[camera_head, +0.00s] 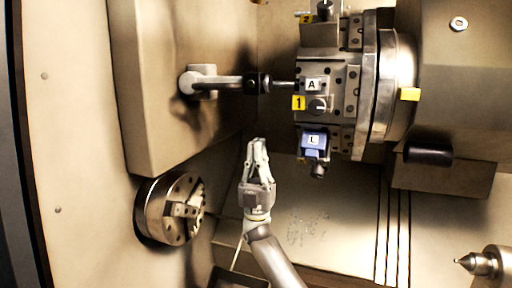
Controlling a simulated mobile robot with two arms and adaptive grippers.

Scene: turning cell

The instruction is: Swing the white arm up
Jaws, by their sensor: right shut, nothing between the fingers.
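The white arm (229,83) reaches out level to the right from a rounded pale mount (201,82) on the left housing. It has a dark block near its right end, and a thin rod there reaches towards the tool turret (325,103); I cannot tell if they touch. My right gripper (257,145) comes up from below and points up. Its fingers are shut and empty. It shows below the white arm's right end, apart from it in the picture. My left gripper is not in view.
A round chuck (176,208) is at the lower left. The turret carries yellow tags and a blue tool block (314,139) on its lower side. A pointed tailstock centre (478,262) is at the lower right.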

